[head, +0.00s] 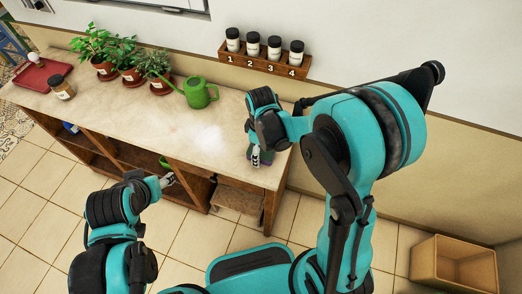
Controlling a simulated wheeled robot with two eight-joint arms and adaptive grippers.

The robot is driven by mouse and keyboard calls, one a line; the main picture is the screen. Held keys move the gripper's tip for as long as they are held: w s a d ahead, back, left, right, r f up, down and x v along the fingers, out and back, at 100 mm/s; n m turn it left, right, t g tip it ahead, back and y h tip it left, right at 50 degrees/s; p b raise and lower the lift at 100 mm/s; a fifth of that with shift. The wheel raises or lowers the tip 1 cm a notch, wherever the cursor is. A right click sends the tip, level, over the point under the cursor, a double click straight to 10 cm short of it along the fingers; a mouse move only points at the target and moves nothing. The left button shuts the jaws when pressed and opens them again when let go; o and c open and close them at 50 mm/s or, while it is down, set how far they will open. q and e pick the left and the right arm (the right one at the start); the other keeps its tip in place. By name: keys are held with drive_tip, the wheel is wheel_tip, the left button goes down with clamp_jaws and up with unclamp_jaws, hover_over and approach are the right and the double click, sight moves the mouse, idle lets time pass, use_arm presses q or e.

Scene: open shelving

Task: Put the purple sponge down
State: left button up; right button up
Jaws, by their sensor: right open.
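The purple sponge (267,158) shows as a small dark purple patch at the right end of the counter (190,130), close to its front edge. My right gripper (255,160) points down over it, with its jaws open, and hides much of the sponge. I cannot tell whether the fingers still touch it. My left gripper (169,180) is in front of the counter, over the open shelving, with no object visible in it; its jaws are too small to read.
A green watering can (198,93), several potted plants (130,65), a jar (61,87) and a red tray (43,74) stand to the left on the counter. A numbered rack (264,62) with jars is on the wall. A wooden box (453,264) sits on the floor. The counter's middle is clear.

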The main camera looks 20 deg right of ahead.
wheel_tip(320, 180, up, 11)
drive_tip(key=p, duration=0.4)
drive_tip(key=s+d+r+m+t, duration=0.4)
drive_tip(key=s+r+m+t, duration=0.3)
drive_tip(key=s+m, duration=0.3)
drive_tip(key=shift+s+d+r+m, duration=0.15)
drive_tip(key=shift+d+r+m, duration=0.25)
drive_tip(key=shift+m, duration=0.2)
wheel_tip(320, 180, down, 3)
drive_tip(key=b, duration=0.3)
drive_tip(key=shift+f+b, duration=0.2)
drive_tip(key=shift+b, duration=0.1)
